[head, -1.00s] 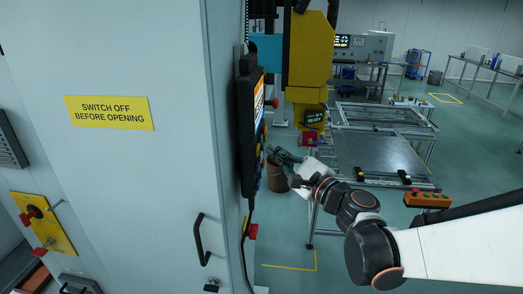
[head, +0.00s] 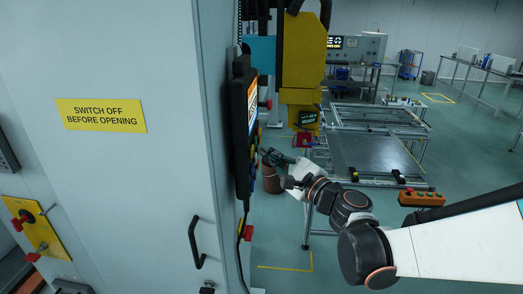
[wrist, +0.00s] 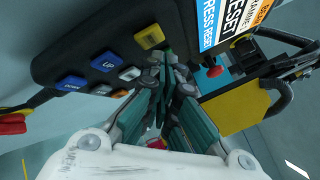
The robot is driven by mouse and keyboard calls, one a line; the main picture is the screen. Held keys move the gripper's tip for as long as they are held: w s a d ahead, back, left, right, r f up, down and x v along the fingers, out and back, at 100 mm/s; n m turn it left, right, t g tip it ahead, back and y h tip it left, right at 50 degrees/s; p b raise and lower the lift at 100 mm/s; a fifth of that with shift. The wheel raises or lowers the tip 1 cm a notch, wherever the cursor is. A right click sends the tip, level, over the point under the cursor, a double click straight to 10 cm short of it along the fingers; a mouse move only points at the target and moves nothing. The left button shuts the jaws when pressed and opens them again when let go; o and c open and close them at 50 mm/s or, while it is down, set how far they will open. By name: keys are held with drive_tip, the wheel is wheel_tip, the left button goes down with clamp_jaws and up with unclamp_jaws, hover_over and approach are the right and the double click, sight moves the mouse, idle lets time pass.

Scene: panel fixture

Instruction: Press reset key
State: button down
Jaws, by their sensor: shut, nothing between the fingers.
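A dark control pendant (head: 240,135) hangs on the side of the grey cabinet, seen nearly edge-on in the head view. In the wrist view the pendant (wrist: 62,45) shows blue keys (wrist: 106,61), pale keys and a yellow key (wrist: 149,36). The yellow key's label is not readable. Its screen (wrist: 218,25) shows the words RESET and PRESS. My gripper (head: 266,154) is at the pendant's lower key area. In the wrist view my gripper (wrist: 165,52) has its teal fingers shut and empty, with the tips just below the yellow key. I cannot tell whether they touch it.
The grey cabinet (head: 150,190) fills the left, with a yellow sign (head: 101,115) and a black handle (head: 196,243). A yellow machine column (head: 304,60) and a frame table (head: 372,155) stand behind my arm. An orange button box (head: 421,198) is at the right.

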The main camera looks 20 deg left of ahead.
drive_tip(key=shift+a, duration=0.15)
idle(0.4)
drive_tip(key=shift+s+a, duration=0.15)
drive_tip(key=shift+a, duration=0.1)
drive_tip(key=shift+s+a, duration=0.1)
drive_tip(key=shift+a, duration=0.3)
idle(0.8)
drive_tip(key=shift+d, duration=0.1)
drive_tip(key=shift+w+d+b, duration=0.2)
drive_tip(key=shift+d+b, duration=0.1)
drive_tip(key=shift+d, duration=0.4)
drive_tip(key=shift+w+d, duration=0.2)
drive_tip(key=shift+d, duration=0.6)
drive_tip(key=shift+w+d, duration=0.2)
drive_tip(key=shift+d, duration=0.65)
drive_tip(key=shift+w+d, duration=0.2)
drive_tip(key=shift+d, duration=0.6)
